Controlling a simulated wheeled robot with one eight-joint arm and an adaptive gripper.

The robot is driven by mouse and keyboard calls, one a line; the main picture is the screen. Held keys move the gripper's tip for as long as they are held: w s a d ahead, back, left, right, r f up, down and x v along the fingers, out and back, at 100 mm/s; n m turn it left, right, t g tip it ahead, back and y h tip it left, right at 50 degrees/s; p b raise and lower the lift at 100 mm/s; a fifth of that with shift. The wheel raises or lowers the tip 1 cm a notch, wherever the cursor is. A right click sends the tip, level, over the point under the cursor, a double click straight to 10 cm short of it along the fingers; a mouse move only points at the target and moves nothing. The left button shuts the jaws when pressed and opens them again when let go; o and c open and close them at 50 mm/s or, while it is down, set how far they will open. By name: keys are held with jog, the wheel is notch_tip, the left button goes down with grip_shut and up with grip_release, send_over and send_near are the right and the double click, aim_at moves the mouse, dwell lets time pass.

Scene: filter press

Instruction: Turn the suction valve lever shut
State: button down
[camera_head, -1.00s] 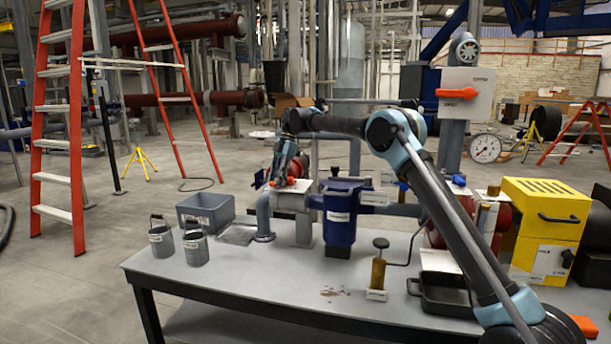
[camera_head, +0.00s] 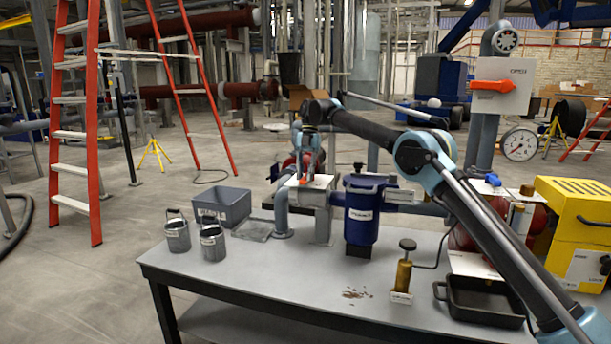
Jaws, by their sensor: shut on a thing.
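The suction valve lever (camera_head: 304,181) is a small orange-red piece showing just under my gripper, on top of the pale valve body with a white plate (camera_head: 318,184). The valve stands at the back of the grey table, left of the blue strainer pot (camera_head: 362,212). My gripper (camera_head: 306,173) points down over the valve and is shut on the lever. The fingers hide most of the lever, so its exact angle is hard to tell.
Two grey pails (camera_head: 212,243) and a grey bin (camera_head: 221,205) stand left of the valve. A brass hand pump (camera_head: 403,274), a black tray (camera_head: 484,300) and a yellow box (camera_head: 575,225) are to the right. The front left of the table (camera_head: 265,270) is clear.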

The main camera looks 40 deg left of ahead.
jog(key=shift+w+f, duration=0.1)
jog(key=shift+w, duration=0.1)
jog(key=c, duration=1.4)
grip_release()
jog(key=shift+s, duration=0.1)
